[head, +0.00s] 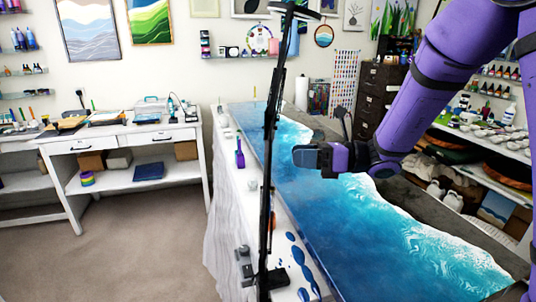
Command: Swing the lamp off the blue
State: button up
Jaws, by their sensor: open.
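The black lamp (269,150) stands upright near the left edge of the long table, on a dark base (270,281). Its thin jointed arm rises almost straight up the picture. Its flat head (294,10) is at the top, partly cut off by the frame. The blue resin piece (350,225), with white wave-like edges, covers much of the table. My gripper (298,157) is open, to the right of the lamp's arm and above the blue in the picture. Its fingers point left; I see nothing between them. I cannot tell how far it is from the lamp in depth.
A white desk (130,135) stands at the left. Shelves (490,140) line the right. The carpet (130,245) at lower left is clear.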

aim_at(268, 154)
jog(key=a, duration=0.5)
jog(key=w+a, duration=0.1)
jog(key=a, duration=0.1)
jog(key=shift+a, duration=0.3)
jog(key=shift+s, duration=0.1)
grip_shut()
